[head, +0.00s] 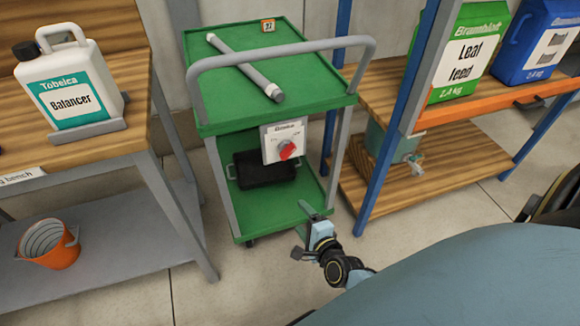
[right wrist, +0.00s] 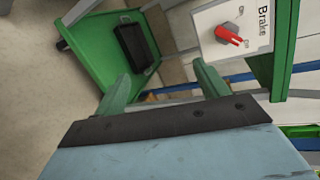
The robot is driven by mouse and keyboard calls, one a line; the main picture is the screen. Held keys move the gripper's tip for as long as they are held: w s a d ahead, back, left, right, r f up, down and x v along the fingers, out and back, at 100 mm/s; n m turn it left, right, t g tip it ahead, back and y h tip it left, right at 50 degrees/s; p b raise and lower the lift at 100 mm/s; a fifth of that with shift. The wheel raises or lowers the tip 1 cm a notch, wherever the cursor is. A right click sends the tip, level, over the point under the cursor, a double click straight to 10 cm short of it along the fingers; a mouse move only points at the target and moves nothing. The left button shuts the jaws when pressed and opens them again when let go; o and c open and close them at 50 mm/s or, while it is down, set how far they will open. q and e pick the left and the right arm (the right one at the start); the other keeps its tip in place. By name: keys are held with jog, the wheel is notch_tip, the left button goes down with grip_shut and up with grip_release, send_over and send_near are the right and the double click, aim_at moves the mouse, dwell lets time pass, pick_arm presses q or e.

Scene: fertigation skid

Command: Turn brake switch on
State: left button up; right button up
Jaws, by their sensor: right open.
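The brake switch is a red knob (head: 287,149) on a white panel (head: 270,146) at the front right of the green cart, under its top shelf. In that view the knob points toward the lower right. My right gripper (head: 304,232) is open and empty, below and in front of the panel, apart from the knob. Its two green-looking fingers (right wrist: 162,88) stand apart in the right wrist view. My left gripper is not in view.
The cart's top (head: 310,85) bears a grey pipe (head: 245,68) and a grey handle rail (head: 215,63). A black tray (head: 262,168) lies on its lower shelf. A bench with a Balancer jug (head: 75,85) stands left; a blue-posted rack (head: 403,120) stands right.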

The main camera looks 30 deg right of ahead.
aim_at(290, 155)
jog(key=w+d+r+m+t+h+b, duration=0.2)
jog(key=w+d+r+m+t, duration=0.1)
jog(key=r+m, duration=0.5)
pick_arm(q)
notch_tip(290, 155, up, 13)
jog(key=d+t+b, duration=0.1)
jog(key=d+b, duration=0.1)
jog(key=b, duration=0.1)
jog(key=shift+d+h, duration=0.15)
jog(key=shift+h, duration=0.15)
pick_arm(e)
jog(key=shift+w+d+r, duration=0.1)
jog(key=shift+w+d, duration=0.45)
jog(key=shift+w, duration=1.7)
jog(key=shift+w+d+f, duration=0.1)
jog(key=shift+w+d, duration=0.5)
jog(key=shift+w, duration=1.6)
jog(key=shift+w+d+r, duration=0.1)
jog(key=shift+w+d, duration=0.45)
jog(key=shift+w, duration=1.7)
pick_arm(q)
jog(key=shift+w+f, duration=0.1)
pick_arm(e)
jog(key=shift+c, duration=0.3)
jog(key=c, duration=0.9)
